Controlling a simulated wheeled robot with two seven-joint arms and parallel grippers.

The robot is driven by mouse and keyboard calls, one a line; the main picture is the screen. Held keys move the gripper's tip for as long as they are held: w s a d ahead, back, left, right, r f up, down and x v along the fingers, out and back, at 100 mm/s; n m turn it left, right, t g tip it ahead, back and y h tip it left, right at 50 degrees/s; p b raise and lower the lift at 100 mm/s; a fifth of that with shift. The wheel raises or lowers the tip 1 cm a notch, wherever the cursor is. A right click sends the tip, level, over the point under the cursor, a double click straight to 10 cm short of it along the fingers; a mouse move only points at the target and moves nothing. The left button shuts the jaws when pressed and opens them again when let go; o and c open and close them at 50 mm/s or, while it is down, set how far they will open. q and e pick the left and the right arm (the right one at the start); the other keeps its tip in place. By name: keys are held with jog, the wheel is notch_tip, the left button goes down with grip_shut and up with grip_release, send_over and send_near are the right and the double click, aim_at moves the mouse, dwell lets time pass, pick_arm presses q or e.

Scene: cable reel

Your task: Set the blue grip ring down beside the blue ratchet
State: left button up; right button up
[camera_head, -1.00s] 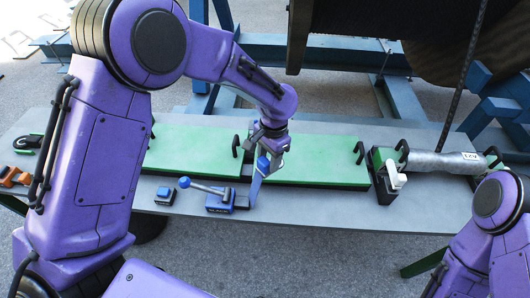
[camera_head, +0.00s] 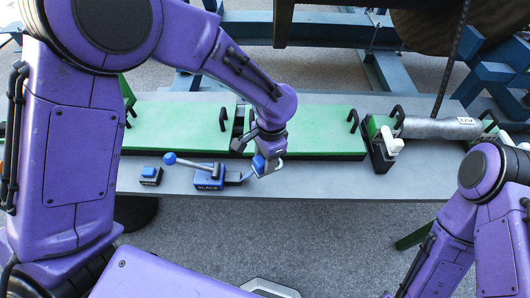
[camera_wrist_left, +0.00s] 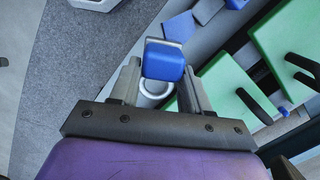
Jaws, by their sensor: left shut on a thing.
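The blue grip ring (camera_head: 258,164) is held in my left gripper (camera_head: 266,166), over the grey table's front strip. In the left wrist view its blue block (camera_wrist_left: 163,60) sits between the two fingers, with a pale round part below it. The blue ratchet (camera_head: 207,179) stands on the table just left of the gripper, its lever pointing left to a blue knob. A dark piece reaches from the ratchet toward the gripper; whether it touches the ring I cannot tell. My right arm enters at the right; its gripper is out of view.
A small black block with a blue top (camera_head: 150,175) stands left of the ratchet. Green panels (camera_head: 180,122) with black handles lie behind. A grey cylinder (camera_head: 440,127) lies at the right. The table's front strip (camera_head: 330,180) is clear right of the gripper.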

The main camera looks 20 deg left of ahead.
pick_arm(q)
notch_tip(320, 180, down, 11)
jog(key=b, duration=0.4)
jog(key=shift+r, duration=0.1)
jog(key=o, duration=1.3)
jog(key=shift+c, duration=0.2)
notch_tip(320, 180, up, 10)
jog(key=shift+w+d+r+b, duration=0.25)
jog(key=shift+w+d+b, duration=0.05)
jog(key=shift+w+d, duration=0.15)
